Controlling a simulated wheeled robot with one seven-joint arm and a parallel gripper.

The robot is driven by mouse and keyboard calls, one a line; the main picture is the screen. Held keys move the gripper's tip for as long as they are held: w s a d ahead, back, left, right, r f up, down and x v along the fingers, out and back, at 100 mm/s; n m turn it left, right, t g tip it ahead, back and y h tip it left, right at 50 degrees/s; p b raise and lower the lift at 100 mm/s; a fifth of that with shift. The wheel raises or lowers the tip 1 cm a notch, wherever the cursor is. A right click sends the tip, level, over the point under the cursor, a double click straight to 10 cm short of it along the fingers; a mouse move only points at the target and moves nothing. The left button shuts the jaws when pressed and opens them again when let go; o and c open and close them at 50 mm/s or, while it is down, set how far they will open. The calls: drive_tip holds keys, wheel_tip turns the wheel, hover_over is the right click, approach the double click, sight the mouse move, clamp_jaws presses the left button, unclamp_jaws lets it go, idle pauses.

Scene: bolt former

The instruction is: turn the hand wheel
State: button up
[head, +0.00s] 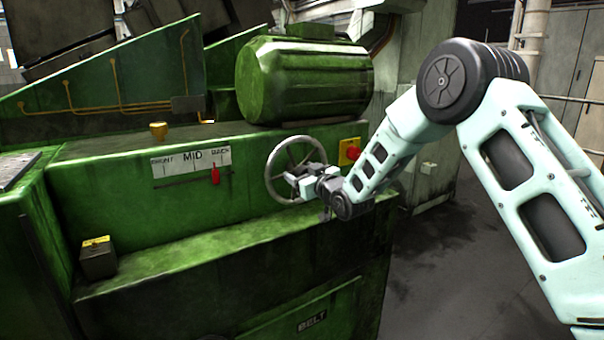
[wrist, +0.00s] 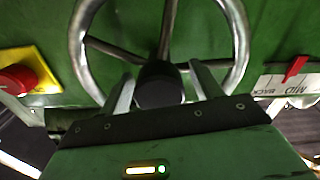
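The hand wheel (head: 270,165) is a grey metal ring with spokes on the front of the green machine. It also fills the upper part of the wrist view (wrist: 242,45). A dark round knob (wrist: 160,85) shows in front of where its spokes meet; whether it is the hub or a handle, I cannot tell. My gripper (head: 300,182) is at the wheel's lower right part in the head view. In the wrist view my gripper (wrist: 162,88) has one finger on each side of the knob, with slim gaps, so it looks open. The wheel's near rim is hidden behind my gripper.
A scale plate (head: 192,161) reads FRONT, MID, BACK, with a red pointer (head: 215,174) near BACK. A red button on a yellow plate (head: 349,151) sits right of the wheel. A green motor (head: 305,80) stands above. Floor at right is clear.

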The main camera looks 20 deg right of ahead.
drive_tip(key=c, duration=1.3)
drive_tip(key=shift+m, duration=0.4)
drive_tip(key=shift+d+f+m+b, duration=0.1)
drive_tip(key=shift+m+b, duration=0.7)
drive_tip(key=shift+m, duration=0.2)
drive_tip(key=m+b, duration=0.1)
drive_tip(key=m, duration=0.4)
drive_tip(key=shift+b, duration=0.4)
drive_tip(key=m, duration=0.5)
drive_tip(key=shift+d+b, duration=0.15)
drive_tip(key=shift+b, duration=0.25)
drive_tip(key=shift+m, duration=2)
